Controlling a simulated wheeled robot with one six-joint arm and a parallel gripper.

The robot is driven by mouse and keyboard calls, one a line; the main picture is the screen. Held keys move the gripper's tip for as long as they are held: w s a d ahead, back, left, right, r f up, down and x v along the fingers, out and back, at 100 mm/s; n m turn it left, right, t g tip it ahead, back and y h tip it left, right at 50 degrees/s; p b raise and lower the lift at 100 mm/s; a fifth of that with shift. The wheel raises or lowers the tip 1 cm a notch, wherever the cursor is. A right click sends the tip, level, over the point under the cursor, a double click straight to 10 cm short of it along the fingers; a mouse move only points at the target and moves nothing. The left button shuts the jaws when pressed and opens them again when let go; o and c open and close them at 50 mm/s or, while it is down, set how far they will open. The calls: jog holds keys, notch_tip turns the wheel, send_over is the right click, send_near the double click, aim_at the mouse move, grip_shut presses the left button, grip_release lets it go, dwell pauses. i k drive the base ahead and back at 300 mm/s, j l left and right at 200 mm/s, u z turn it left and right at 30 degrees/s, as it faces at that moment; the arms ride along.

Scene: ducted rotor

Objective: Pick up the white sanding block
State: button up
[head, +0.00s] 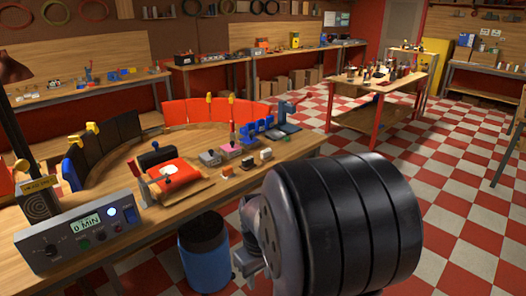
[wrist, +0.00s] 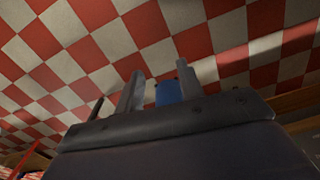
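A small whitish block (head: 266,154), which looks like the white sanding block, sits on the wooden workbench (head: 225,190) near its right end, among other small blocks. My gripper (head: 247,262) is low in front of the bench edge, beside the blue bin and well apart from the block. Part of it is hidden behind my large black arm link. In the wrist view my gripper (wrist: 160,82) has its two fingers apart, with no object held between them. The wrist view shows mostly checkered floor, and the block is not in it.
A blue bin (head: 204,255) stands on the floor by the bench. On the bench are a control box (head: 85,228), an orange-red fixture (head: 175,180), a grey block (head: 210,158) and blue holders (head: 257,128). A cluttered table (head: 378,82) stands behind. The checkered floor at right is clear.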

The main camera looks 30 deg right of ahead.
aim_at(265, 156)
jog(key=i+l, duration=0.35)
jog(key=i+l+u, duration=0.1)
jog(key=i+l, duration=0.25)
jog(key=l, duration=0.2)
jog(key=i+l, duration=0.7)
jog(key=l, duration=0.25)
jog(key=i+l+u, duration=0.1)
jog(key=i+l, duration=0.2)
jog(key=l, duration=0.15)
jog(key=i+l, duration=0.35)
jog(key=l, duration=0.15)
